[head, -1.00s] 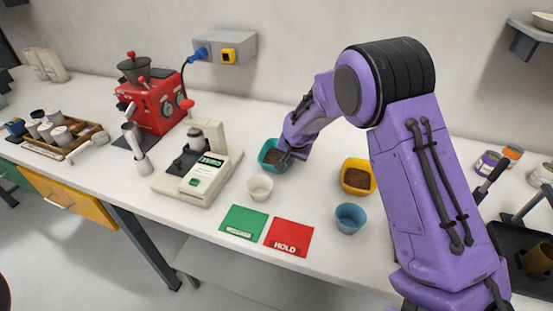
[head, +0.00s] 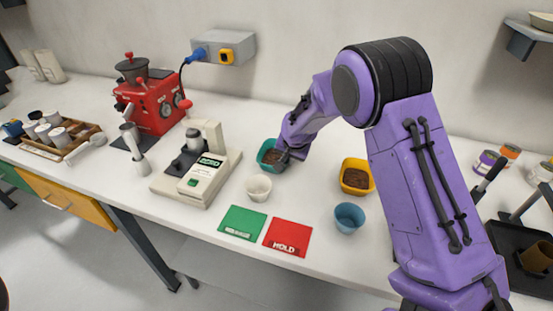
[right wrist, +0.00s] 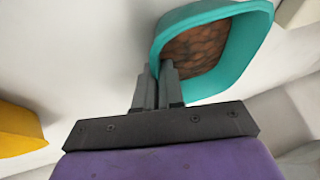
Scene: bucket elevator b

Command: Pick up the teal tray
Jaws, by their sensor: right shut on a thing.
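The teal tray (head: 266,153) stands on the white counter in the middle of the head view, with brown contents inside. It also shows in the right wrist view (right wrist: 238,62), where the contents look like brown beans or pellets. My right gripper (head: 284,158) is at the tray's right side, with its fingers close together on the near rim. In the right wrist view the fingers (right wrist: 158,80) are shut on the tray's wall, one inside and one outside. The tray looks level; I cannot tell whether it is clear of the counter. My left gripper is not in view.
A yellow tray (head: 357,178) with brown contents stands to the right. A white cup (head: 259,187) and a blue cup (head: 349,217) stand in front. Green (head: 242,223) and red (head: 288,236) mats lie near the front edge. A scale-like machine (head: 201,170) is left.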

